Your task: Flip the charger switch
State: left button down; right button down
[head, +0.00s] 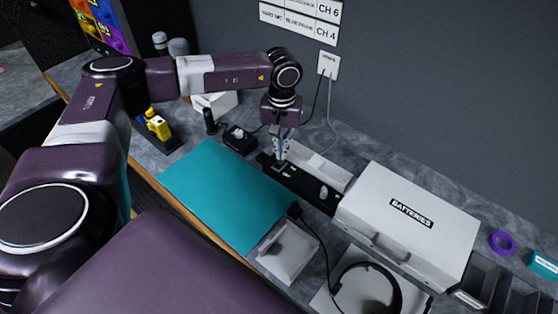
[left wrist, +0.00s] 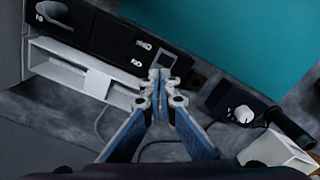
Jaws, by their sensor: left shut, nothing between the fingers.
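The charger is a long black unit (head: 312,190) on the grey counter, between the teal mat and a white tray near the wall. In the left wrist view the charger (left wrist: 112,40) runs across the upper left, with white markings and a round knob. A small grey-framed part, perhaps the switch (left wrist: 168,60), shows at its right end, just beyond my fingertips; its position is unclear. My left gripper (head: 281,157) points down over the charger's far left end. In the wrist view its blue-padded fingers (left wrist: 158,76) are shut and empty. I cannot tell whether they touch the charger.
A teal mat (head: 225,194) lies in front. A white batteries case (head: 409,217) stands right of the charger. A white tray (head: 322,172) sits behind it. A small black box with a white knob (head: 239,138) is at left. Cables hang from a wall socket (head: 328,65).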

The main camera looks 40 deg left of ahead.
aim_at(281, 161)
pick_arm(q)
jog(key=shift+f+b, duration=0.8)
jog(key=shift+f, duration=0.3)
jog(key=shift+r, duration=0.2)
jog(key=shift+r+p, duration=1.9)
jog(key=shift+r, duration=1.5)
